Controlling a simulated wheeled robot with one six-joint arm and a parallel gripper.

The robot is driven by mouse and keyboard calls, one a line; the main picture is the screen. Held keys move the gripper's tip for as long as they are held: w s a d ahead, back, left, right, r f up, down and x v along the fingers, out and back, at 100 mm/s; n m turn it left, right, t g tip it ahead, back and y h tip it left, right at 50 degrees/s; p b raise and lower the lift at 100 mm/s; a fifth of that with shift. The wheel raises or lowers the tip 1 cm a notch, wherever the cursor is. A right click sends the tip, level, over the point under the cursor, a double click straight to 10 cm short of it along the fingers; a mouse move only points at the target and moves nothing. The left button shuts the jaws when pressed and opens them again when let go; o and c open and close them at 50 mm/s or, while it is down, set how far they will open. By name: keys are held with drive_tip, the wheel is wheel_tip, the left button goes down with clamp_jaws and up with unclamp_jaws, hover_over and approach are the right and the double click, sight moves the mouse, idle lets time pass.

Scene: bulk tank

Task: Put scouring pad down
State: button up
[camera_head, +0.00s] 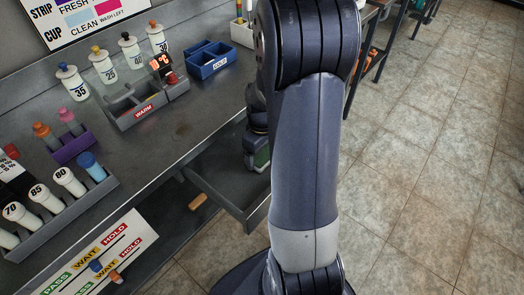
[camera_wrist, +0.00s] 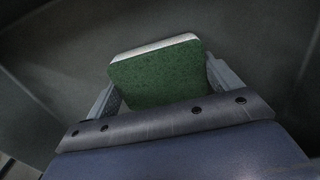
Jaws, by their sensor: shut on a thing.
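The scouring pad (camera_wrist: 155,78) is a green rectangular block with a pale edge along its far side. In the wrist view it sits between the two fingers of my gripper (camera_wrist: 163,88), which is shut on it. Dark grey metal fills the view behind the pad. In the head view my gripper (camera_head: 257,158) is partly hidden behind my arm. It is low, beside the grey bench's front edge and over a lower grey tray or shelf (camera_head: 222,190). A bit of green shows at its lower end. I cannot tell whether the pad touches the surface below.
The grey bench (camera_head: 190,125) holds numbered bottles (camera_head: 104,60), a grey caddy marked WARM (camera_head: 140,103), a blue bin (camera_head: 210,60) and a purple rack (camera_head: 73,145). A small tan block (camera_head: 198,201) lies below the bench. Tiled floor (camera_head: 430,150) at the right is clear.

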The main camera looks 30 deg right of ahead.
sight(262, 152)
drive_tip(key=shift+f, duration=0.2)
drive_tip(key=o, duration=0.8)
drive_tip(key=shift+r, duration=0.1)
wheel_tip(262, 152, up, 12)
drive_tip(key=p, duration=0.1)
drive_tip(key=shift+r+p, duration=0.2)
drive_tip(key=shift+p, duration=0.2)
drive_tip(key=shift+f, duration=0.15)
wheel_tip(262, 152, down, 13)
drive_tip(key=shift+r+b, duration=0.15)
drive_tip(key=shift+b, duration=1)
wheel_tip(262, 152, up, 3)
drive_tip(key=shift+r+p, duration=0.1)
drive_tip(key=shift+p, duration=0.4)
drive_tip(key=shift+r, duration=0.5)
